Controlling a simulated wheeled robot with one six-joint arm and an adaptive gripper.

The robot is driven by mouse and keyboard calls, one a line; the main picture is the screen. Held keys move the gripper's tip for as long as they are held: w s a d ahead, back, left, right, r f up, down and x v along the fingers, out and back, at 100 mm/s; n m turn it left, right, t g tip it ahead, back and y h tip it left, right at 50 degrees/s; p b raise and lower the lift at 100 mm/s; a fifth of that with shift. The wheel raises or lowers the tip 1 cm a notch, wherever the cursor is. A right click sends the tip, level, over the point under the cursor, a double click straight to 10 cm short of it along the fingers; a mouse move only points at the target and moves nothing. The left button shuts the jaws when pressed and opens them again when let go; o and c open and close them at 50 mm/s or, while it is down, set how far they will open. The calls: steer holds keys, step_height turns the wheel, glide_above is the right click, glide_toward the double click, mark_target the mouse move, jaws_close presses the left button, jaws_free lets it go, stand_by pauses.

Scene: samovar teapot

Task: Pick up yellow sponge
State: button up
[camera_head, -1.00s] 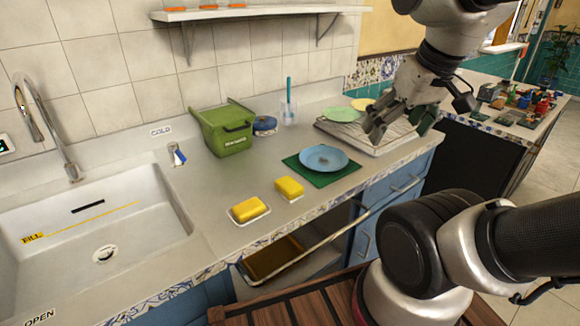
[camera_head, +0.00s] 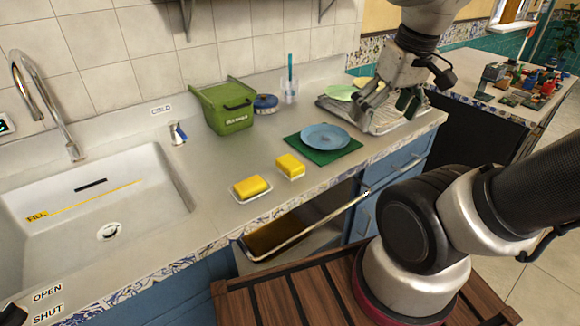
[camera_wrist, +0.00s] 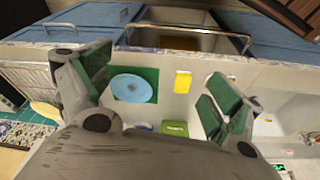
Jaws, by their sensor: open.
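Two yellow sponge-like blocks lie on the grey counter. One yellow sponge (camera_head: 290,166) is beside the green mat; the other yellow block (camera_head: 251,187) sits on a white dish nearer the sink. In the wrist view a yellow block (camera_wrist: 183,81) shows between the fingers, right of the blue plate. My gripper (camera_head: 387,105) is open and empty, above the counter by the dish rack, to the right of and apart from both blocks. Its green-padded fingers (camera_wrist: 158,78) are spread wide in the wrist view. The right finger may hide part of the second block there.
A blue plate (camera_head: 325,136) lies on a green mat (camera_head: 336,156). A green bin (camera_head: 226,108) and a cup with a brush (camera_head: 289,90) stand behind. The dish rack (camera_head: 385,122) holds plates. A sink (camera_head: 130,200) is at left. An open drawer (camera_head: 275,237) juts out below.

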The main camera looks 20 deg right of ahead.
steer(key=w+a+f+n+g, duration=0.3)
steer(key=w+a+f+n, duration=0.15)
steer(key=w+f, duration=0.2)
steer(key=n, duration=1.3)
glide_above(291, 161)
steer(key=f, duration=0.4)
steer(key=d+f, duration=0.1)
steer(key=f, duration=0.2)
steer(key=shift+f, duration=0.1)
steer(key=shift+w+a+n, duration=0.1)
steer(key=shift+w+n, duration=0.05)
steer(key=shift+n, duration=0.5)
steer(key=shift+w+a+n, duration=0.1)
steer(key=shift+n, duration=0.5)
steer(key=shift+f+n, duration=0.2)
steer(key=shift+n, duration=0.1)
steer(key=f, duration=0.7)
steer(key=shift+s+a+f, duration=0.2)
steer(key=shift+s+a, duration=0.1)
steer(key=shift+a, duration=0.05)
steer(key=shift+c, duration=0.4)
steer(key=c, duration=0.9)
